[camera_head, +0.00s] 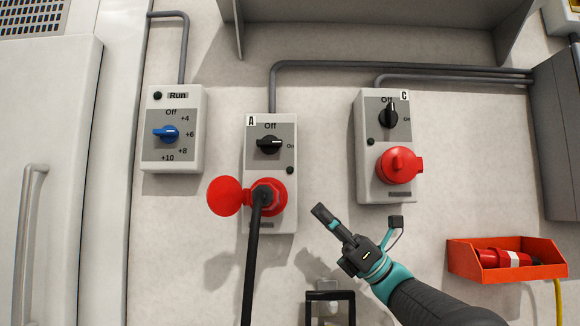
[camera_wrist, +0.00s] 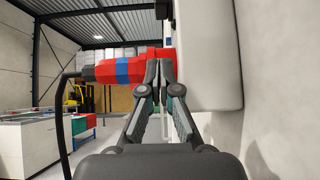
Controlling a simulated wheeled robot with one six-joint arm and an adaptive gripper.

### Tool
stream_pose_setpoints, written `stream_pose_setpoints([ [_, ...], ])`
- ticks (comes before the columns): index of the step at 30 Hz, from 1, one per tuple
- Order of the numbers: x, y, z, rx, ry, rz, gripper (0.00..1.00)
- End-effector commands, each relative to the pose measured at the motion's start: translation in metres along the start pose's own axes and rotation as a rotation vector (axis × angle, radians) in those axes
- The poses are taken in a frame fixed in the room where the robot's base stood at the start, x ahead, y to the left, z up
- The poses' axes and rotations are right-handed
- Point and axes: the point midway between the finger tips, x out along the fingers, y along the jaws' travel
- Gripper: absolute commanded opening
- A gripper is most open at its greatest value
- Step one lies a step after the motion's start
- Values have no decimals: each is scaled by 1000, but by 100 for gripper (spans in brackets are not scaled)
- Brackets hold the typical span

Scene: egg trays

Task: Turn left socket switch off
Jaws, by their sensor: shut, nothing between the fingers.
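The left socket box, marked A (camera_head: 285,215), is on the wall with a black rotary switch (camera_head: 269,145). Its handle lies horizontal, pointing right towards On; Off is printed above it. A red plug with a black cable (camera_head: 254,250) sits in its red socket, with the round red lid (camera_head: 225,196) open to the left. My gripper (camera_head: 318,210) is shut and empty, right of and below box A, apart from the switch. In the wrist view my shut fingertips (camera_wrist: 160,65) show beside a red plug with a blue band (camera_wrist: 122,70). The switch is not visible there.
Socket box C (camera_head: 375,187), right of A, has its switch (camera_head: 388,118) upright at Off and its red lid closed. A Run dial box (camera_head: 172,135) is at left. An orange tray (camera_head: 507,266) holding a red connector is lower right. A grey shelf (camera_head: 370,30) overhangs above.

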Motion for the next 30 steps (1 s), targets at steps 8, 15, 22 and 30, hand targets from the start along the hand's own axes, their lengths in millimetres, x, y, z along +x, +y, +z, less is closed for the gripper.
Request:
stream_pose_setpoints([
  [8,26,3,0,-11,6,23,0],
  [15,72,4,1,-10,5,21,0],
  [22,109,4,8,-12,5,18,0],
  [30,126,4,25,-10,4,17,0],
])
